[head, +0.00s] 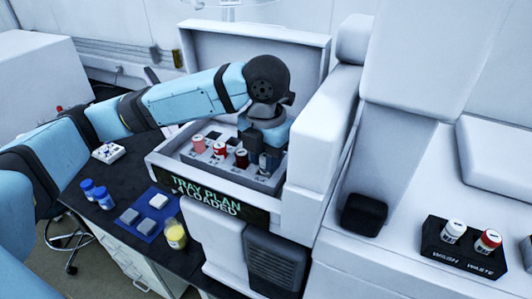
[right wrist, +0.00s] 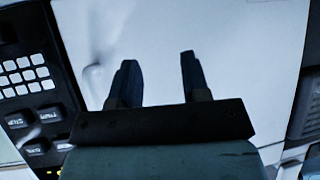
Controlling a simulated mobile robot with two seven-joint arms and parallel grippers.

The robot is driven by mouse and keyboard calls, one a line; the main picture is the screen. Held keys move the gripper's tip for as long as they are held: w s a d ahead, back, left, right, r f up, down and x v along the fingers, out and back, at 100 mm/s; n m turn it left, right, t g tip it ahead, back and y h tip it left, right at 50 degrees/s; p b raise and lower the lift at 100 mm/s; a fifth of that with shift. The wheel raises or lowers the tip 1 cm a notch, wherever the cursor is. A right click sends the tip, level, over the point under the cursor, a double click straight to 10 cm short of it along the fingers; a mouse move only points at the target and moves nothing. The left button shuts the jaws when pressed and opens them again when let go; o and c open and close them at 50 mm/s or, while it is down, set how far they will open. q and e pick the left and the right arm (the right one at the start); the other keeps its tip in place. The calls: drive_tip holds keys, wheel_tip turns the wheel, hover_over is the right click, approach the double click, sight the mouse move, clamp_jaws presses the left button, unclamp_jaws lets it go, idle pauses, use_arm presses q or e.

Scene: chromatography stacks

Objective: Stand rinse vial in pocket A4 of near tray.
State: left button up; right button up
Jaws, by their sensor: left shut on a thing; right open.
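My left gripper (head: 268,160) reaches down over the right end of the tray in the open instrument bay. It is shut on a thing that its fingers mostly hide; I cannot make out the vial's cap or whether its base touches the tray. The near grey tray (head: 228,174) holds a row of vials: a pink-capped vial (head: 198,144), a red-and-white vial (head: 220,150) and a dark red vial (head: 241,158), left of the gripper. Pocket labels are too small to read. My right gripper (right wrist: 157,80) is open and empty in the right wrist view, before a pale surface.
The raised lid (head: 255,55) stands behind the bay, and a white housing (head: 315,145) rises close on its right. Blue-capped jars (head: 98,193), a blue mat (head: 143,218) and a yellow bottle (head: 175,234) are on the dark bench. A wash/waste holder (head: 462,257) is at right.

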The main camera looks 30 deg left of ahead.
use_arm(q)
drive_tip(key=shift+f, duration=0.25)
drive_tip(key=o, duration=1.4)
drive_tip(key=shift+c, duration=0.2)
drive_tip(key=shift+d, duration=0.1)
drive_tip(key=shift+r, duration=0.15)
drive_tip(key=shift+r+p, duration=0.45)
drive_tip(key=shift+r, duration=2.95)
